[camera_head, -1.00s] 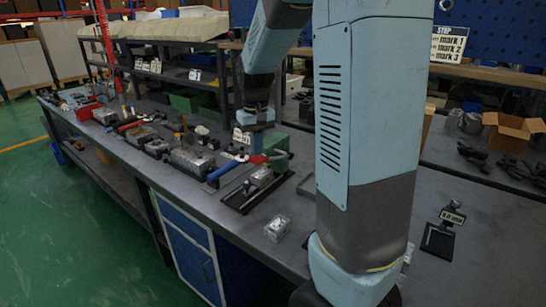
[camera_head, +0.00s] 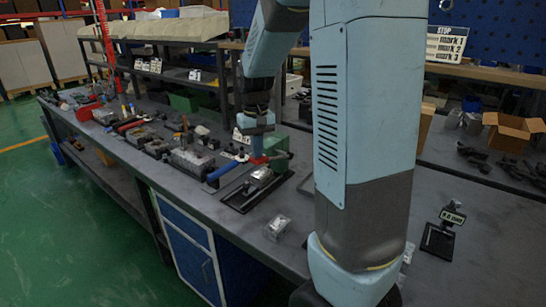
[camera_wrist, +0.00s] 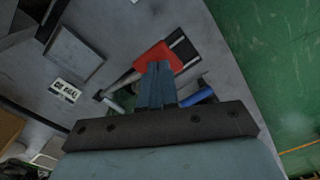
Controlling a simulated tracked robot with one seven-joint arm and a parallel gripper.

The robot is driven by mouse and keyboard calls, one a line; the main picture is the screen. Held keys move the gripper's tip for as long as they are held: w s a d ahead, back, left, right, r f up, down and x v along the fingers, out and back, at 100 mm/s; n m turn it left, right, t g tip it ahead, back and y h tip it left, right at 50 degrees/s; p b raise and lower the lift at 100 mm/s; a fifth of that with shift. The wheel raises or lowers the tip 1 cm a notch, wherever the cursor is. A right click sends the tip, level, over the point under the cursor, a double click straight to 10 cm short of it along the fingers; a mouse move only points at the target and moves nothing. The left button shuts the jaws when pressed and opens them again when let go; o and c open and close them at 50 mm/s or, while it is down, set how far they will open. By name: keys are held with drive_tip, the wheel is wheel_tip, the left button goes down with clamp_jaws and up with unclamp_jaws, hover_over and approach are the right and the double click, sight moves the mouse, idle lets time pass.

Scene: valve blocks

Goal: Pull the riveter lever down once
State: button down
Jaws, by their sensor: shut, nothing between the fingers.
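The riveter stands near the front of the workbench, with a red part (camera_head: 258,159), a green body (camera_head: 277,142) and a blue bar (camera_head: 222,171) beside it. My gripper (camera_head: 257,147) points down just above the red part in the head view. In the wrist view my shut, empty fingers (camera_wrist: 157,84) overlap the red part (camera_wrist: 150,57); whether they touch it I cannot tell. Which part is the lever is not clear.
A black fixture (camera_head: 237,207) with a metal block lies in front of the riveter. A loose metal block (camera_head: 277,227) sits near the front edge. Several tools and blocks, including a grey block (camera_head: 191,161), line the bench to the left.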

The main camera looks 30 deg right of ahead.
drive_tip(key=shift+f, duration=6.55)
drive_tip(key=shift+r, duration=8.6)
drive_tip(key=s+a+r+t, duration=0.2)
drive_tip(key=s+r, duration=0.2)
drive_tip(key=s, duration=0.7)
drive_tip(key=s+a+r+t, duration=0.2)
drive_tip(key=s+r+t, duration=0.1)
drive_tip(key=s, duration=0.8)
drive_tip(key=shift+a+r+n+t, duration=0.15)
drive_tip(key=shift+r+n+t, duration=0.15)
drive_tip(key=shift+r, duration=0.05)
